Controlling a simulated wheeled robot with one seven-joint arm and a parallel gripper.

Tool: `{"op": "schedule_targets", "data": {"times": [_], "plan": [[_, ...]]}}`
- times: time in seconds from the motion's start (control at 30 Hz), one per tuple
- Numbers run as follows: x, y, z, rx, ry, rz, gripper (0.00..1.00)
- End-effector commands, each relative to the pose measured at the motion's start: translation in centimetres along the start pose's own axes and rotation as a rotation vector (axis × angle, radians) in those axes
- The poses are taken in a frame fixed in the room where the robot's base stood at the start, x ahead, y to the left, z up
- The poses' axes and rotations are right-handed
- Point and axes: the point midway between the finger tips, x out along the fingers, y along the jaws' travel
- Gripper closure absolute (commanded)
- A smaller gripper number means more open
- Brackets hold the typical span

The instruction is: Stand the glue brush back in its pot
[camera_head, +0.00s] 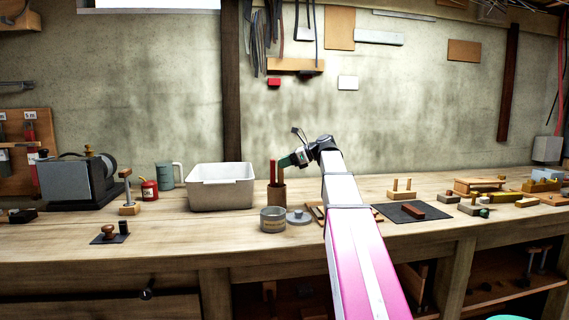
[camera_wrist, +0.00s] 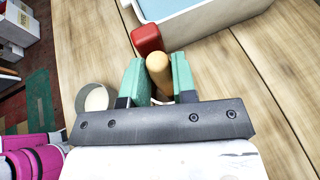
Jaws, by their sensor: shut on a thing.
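My gripper (camera_head: 285,160) is above the bench, just over and beside a brown pot (camera_head: 277,197). In the wrist view its green fingers (camera_wrist: 159,80) are shut on the rounded wooden handle (camera_wrist: 158,67) of what looks like the glue brush. The brush's lower end is hidden in both views, so I cannot tell whether it is inside the brown pot. A grey labelled tin (camera_head: 273,220) with pale contents (camera_wrist: 96,98) stands in front, open.
A white basin (camera_head: 220,187) stands close to the left of the brown pot. A grey lid (camera_head: 298,217) lies right of the tin. A dark mat (camera_head: 410,213) with a block is farther right. Bare bench (camera_head: 180,225) lies in front of the basin.

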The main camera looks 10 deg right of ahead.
Motion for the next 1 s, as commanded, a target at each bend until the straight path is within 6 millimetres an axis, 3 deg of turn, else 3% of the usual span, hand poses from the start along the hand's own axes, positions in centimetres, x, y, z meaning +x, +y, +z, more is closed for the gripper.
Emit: {"op": "schedule_targets", "data": {"times": [0.03,0.1,0.47,0.57,1.0], "plan": [[0.0,0.0,-0.1,0.000,0.000,0.000,0.68],[0.0,0.0,0.0,0.000,0.000,0.000,0.49],[-0.2,0.0,0.3,0.000,0.000,0.000,0.49],[-1.2,0.0,0.2,0.001,0.000,-0.001,0.49],[-9.6,-0.1,0.2,0.000,0.000,-0.002,0.49]]}}
